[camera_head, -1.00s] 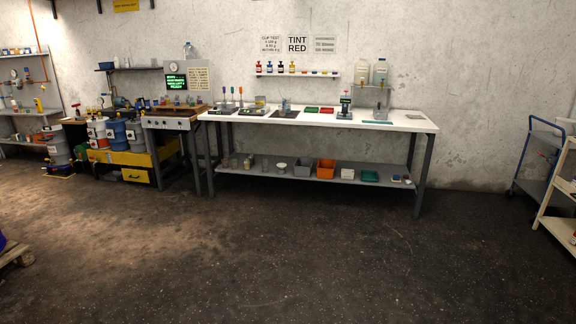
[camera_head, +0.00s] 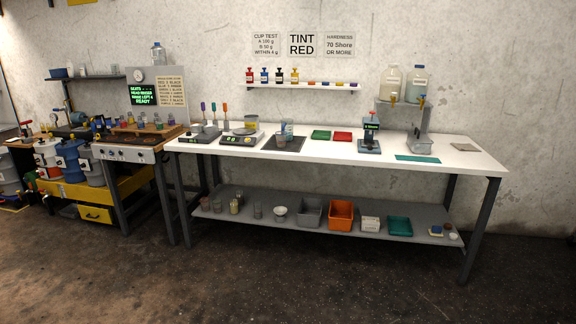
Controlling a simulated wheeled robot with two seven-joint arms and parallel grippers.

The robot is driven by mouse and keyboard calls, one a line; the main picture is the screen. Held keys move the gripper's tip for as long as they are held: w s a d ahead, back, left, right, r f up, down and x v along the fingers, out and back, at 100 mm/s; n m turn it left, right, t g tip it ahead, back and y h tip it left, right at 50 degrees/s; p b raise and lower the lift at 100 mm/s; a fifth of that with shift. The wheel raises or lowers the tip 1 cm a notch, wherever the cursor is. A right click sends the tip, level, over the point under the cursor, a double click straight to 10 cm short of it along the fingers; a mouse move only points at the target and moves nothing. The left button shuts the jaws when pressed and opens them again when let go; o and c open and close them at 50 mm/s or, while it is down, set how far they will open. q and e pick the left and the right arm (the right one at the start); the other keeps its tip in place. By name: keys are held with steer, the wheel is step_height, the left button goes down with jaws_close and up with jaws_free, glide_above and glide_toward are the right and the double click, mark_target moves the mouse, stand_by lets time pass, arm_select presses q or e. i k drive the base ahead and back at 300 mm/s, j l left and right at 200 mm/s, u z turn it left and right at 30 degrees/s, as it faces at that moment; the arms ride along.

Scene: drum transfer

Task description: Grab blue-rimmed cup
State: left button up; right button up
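No cup with a clearly blue rim can be made out at this size. A clear bluish cup or beaker (camera_head: 287,128) stands on a dark mat (camera_head: 270,146) on the white workbench (camera_head: 460,160). Several small cups stand on the grey lower shelf (camera_head: 330,235) at its left end, including a clear one (camera_head: 257,210) and a brownish one (camera_head: 205,204). A white bowl (camera_head: 280,214) is beside them. Their rim colours are too small to tell. Neither of my grippers is in view.
The lower shelf also holds a grey bin (camera_head: 309,212), an orange bin (camera_head: 341,215) and a green tray (camera_head: 400,226). A gauge stand (camera_head: 370,135) and scales (camera_head: 242,138) are on the bench. The floor (camera_head: 330,290) in front is clear.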

mark_target(281, 136)
steer(key=i, duration=2.4)
steer(key=i+l+u, duration=0.15)
steer(key=i+u, duration=0.3)
steer(key=i, duration=0.2)
steer(key=i+l+u, duration=0.4)
steer(key=i, duration=0.25)
steer(key=i+l+u, duration=0.45)
steer(key=i+l, duration=0.05)
steer(key=i, duration=0.05)
